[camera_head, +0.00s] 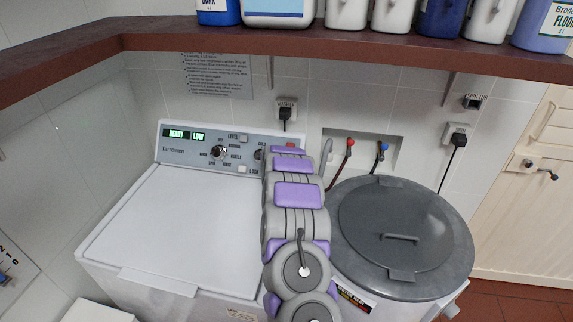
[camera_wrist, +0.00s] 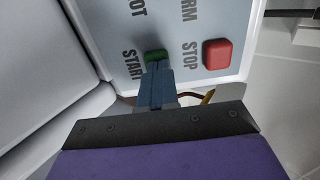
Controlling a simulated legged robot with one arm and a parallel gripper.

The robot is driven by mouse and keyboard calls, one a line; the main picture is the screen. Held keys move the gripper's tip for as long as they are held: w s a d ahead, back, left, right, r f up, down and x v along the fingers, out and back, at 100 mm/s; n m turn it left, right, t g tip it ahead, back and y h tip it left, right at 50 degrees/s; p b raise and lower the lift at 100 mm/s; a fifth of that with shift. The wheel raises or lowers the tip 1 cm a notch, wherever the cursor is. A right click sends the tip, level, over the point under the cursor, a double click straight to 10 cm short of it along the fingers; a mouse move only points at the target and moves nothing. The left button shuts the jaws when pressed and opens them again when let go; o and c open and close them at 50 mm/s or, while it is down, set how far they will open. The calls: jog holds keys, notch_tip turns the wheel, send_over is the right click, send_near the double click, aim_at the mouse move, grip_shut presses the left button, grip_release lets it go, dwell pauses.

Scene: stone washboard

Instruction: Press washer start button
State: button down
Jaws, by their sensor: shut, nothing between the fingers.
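The white washer (camera_head: 175,230) stands at the left in the head view, with its lid closed. Its control panel (camera_head: 205,150) has a lit display reading READY and LOW and a round dial. In the wrist view the green start button (camera_wrist: 155,55) sits beside the START label, partly hidden by my fingertips. My gripper (camera_wrist: 157,72) is shut and empty, its tips over the lower part of the green button. I cannot tell whether they touch or press it. The red stop button (camera_wrist: 217,53) is to the right of it. In the head view my arm hides the gripper.
A round tub with a grey lid (camera_head: 405,225) stands right of the washer. A brown shelf (camera_head: 330,42) with several bottles runs overhead. Hoses with a red tap (camera_head: 350,142) and a blue tap (camera_head: 384,146) hang behind. A door (camera_head: 530,190) is at the right.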

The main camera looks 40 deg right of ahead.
jog(key=shift+w+p, duration=0.1)
jog(key=shift+p, duration=0.25)
jog(key=p, duration=0.3)
jog(key=shift+w+d+f, duration=0.25)
jog(key=shift+d+f, duration=0.05)
jog(key=shift+d, duration=0.1)
jog(key=shift+f, duration=0.2)
